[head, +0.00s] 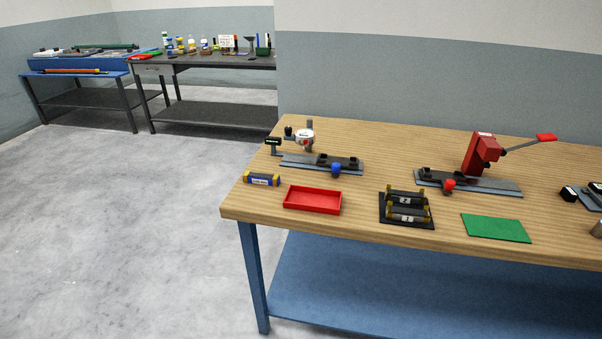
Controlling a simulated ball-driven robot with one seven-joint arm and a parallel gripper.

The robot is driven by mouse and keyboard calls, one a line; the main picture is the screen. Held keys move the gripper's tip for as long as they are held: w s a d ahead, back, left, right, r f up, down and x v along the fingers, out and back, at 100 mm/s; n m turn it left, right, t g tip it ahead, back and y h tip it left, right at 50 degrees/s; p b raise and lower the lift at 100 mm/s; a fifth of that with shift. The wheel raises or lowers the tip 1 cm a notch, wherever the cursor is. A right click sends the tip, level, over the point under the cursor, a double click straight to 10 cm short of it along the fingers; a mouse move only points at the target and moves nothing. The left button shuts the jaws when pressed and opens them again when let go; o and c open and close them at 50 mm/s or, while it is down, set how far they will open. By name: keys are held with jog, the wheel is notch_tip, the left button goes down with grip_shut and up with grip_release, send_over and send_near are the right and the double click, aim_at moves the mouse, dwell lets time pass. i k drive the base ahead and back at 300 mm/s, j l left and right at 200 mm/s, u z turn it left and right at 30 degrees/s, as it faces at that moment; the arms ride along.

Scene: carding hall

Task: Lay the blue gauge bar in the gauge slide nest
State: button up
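The blue gauge bar (262,180) lies on the wooden bench top near its left edge. It has a blue middle with a pale label and yellowish and dark ends. The gauge slide (294,159) is a grey rail behind and to the right of the bar, with a dial gauge (305,137) behind it. A dark nest block (338,161) with a blue knob (336,170) sits toward the rail's right end. The nest looks empty, but it is too small to be sure. My gripper is not in view.
A red tray (313,201) is right of the bar. A black rack (407,222) holds bars labelled 1 and 2. A green mat (496,228) lies farther right. A second rail (500,188) carries a red lever press (481,153). Open floor (130,230) lies left of the bench (350,235).

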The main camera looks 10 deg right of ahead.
aim_at(273, 179)
jog(key=i+j+z, duration=0.15)
jog(key=j+z, duration=0.25)
jog(key=i+j+z, duration=0.15)
jog(key=j+z, duration=0.25)
jog(key=l, duration=0.1)
